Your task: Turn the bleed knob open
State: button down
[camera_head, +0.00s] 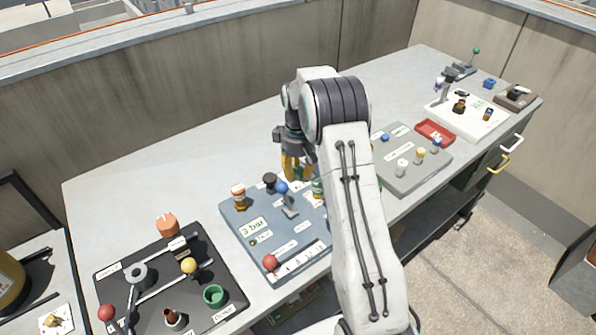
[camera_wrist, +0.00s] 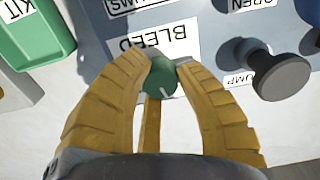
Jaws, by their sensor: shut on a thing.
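The green bleed knob (camera_wrist: 160,78) sits between the tips of my gripper's yellow fingers (camera_wrist: 163,72) in the wrist view. The fingers touch it on both sides. A short white mark shows on its edge. The white BLEED label (camera_wrist: 150,42) appears upside down beside the knob. In the head view, my gripper (camera_head: 298,171) points down at the back edge of the blue-grey panel (camera_head: 240,222); the knob cannot be made out clearly there.
A black PUMP knob (camera_wrist: 281,76) stands close beside my gripper. A green KIT container (camera_wrist: 32,40) is on the other side.

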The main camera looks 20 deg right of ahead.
aim_at(298, 169)
jog(key=m, duration=0.5)
jog(key=shift+f+m, duration=0.1)
jog(key=shift+m, duration=0.3)
jog(key=m, duration=0.5)
jog(key=shift+m+b, duration=0.3)
jog(key=shift+b, duration=0.05)
jog(key=c, duration=0.9)
grip_release()
jog(key=shift+o, duration=0.2)
notch_tip(298, 169, up, 12)
